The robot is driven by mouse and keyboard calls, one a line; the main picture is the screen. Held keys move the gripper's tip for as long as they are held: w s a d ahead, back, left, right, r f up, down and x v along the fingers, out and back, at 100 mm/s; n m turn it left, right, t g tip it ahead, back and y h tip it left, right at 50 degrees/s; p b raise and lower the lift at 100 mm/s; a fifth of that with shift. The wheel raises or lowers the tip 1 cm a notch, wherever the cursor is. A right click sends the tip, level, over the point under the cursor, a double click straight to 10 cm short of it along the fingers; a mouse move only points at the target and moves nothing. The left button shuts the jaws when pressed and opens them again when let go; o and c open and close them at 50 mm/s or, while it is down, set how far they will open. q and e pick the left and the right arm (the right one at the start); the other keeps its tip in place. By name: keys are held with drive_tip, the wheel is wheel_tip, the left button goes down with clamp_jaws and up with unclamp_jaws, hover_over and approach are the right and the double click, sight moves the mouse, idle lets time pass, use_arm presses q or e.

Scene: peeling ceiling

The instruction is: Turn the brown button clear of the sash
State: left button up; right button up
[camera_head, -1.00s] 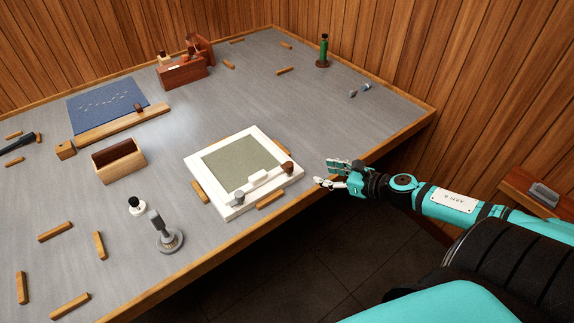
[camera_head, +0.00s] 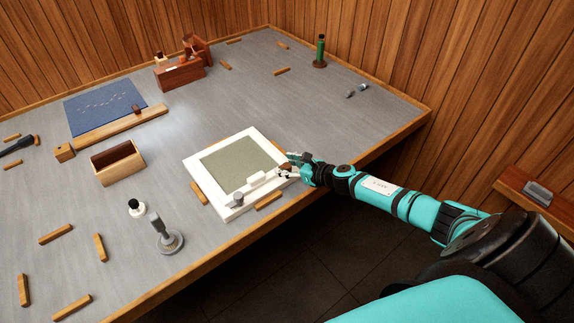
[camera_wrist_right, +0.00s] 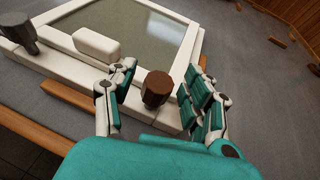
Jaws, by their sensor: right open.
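The brown button (camera_wrist_right: 156,89) stands on the white frame at the near right corner of the sash window. In the right wrist view it lies between the two open fingers of my right gripper (camera_wrist_right: 157,84). I cannot tell whether either finger touches it. In the head view my right gripper (camera_head: 288,166) is at that corner and partly hides the button. The sash (camera_head: 243,158) is a grey-green pane in a white frame (camera_head: 192,176), with a white handle block (camera_wrist_right: 97,43) on its near side. A grey button (camera_head: 238,198) stands at the near left corner. My left gripper is not in view.
Wooden strips lie beside the frame, one (camera_head: 268,201) in front and one (camera_head: 198,193) at its left. A grey stamp-like tool (camera_head: 167,238) and a small black-and-white bottle (camera_head: 136,208) stand to the left. An open wooden box (camera_head: 118,165) is farther left.

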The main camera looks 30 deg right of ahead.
drive_tip(key=shift+a+f, duration=0.1)
drive_tip(key=shift+c, duration=0.4)
clamp_jaws()
